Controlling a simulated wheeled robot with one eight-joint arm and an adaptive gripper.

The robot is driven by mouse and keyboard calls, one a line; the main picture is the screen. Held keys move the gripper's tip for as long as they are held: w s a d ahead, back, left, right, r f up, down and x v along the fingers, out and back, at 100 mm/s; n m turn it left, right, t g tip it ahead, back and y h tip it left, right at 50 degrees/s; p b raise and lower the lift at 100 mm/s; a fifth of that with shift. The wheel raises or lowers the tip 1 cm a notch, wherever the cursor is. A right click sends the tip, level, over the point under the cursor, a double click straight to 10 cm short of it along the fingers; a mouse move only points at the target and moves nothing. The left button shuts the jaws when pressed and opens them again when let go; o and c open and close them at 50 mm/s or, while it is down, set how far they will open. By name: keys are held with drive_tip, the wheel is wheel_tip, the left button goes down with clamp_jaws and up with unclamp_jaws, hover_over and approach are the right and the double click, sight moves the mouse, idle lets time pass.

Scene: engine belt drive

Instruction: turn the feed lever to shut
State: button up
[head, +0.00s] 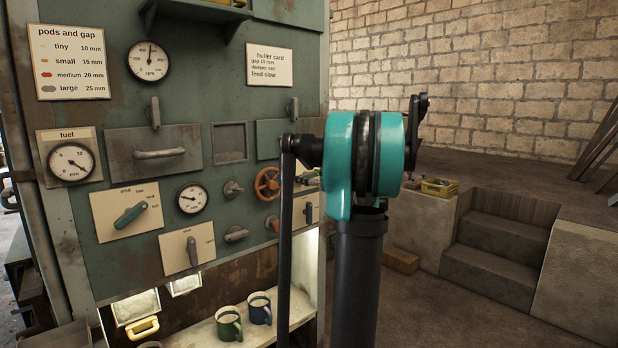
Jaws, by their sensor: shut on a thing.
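The likely feed lever (131,215) is a teal handle on a cream plate (103,222) at the left of the green machine panel. The plate has small words along its arc, seemingly shut, slow, mid and full. The handle slants up to the right, its upper end near the word that looks like mid. Nothing is seen touching this handle. My arm stands at the centre right, in front of the panel. My gripper does not show in this view, so what it holds is hidden.
A second cream plate (207,238) with a grey upright lever (192,251) sits lower right of the first. Gauges, grey knobs and an orange handwheel (267,184) are nearby. Green (229,324) and blue (260,308) mugs stand on a low shelf. Steps (495,250) rise at right.

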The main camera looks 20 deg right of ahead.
drive_tip(key=n, duration=0.4)
drive_tip(key=shift+n, duration=0.3)
drive_tip(key=n, duration=0.9)
drive_tip(key=shift+n, duration=1.8)
drive_tip(key=o, duration=1.2)
drive_tip(key=shift+c, duration=0.2)
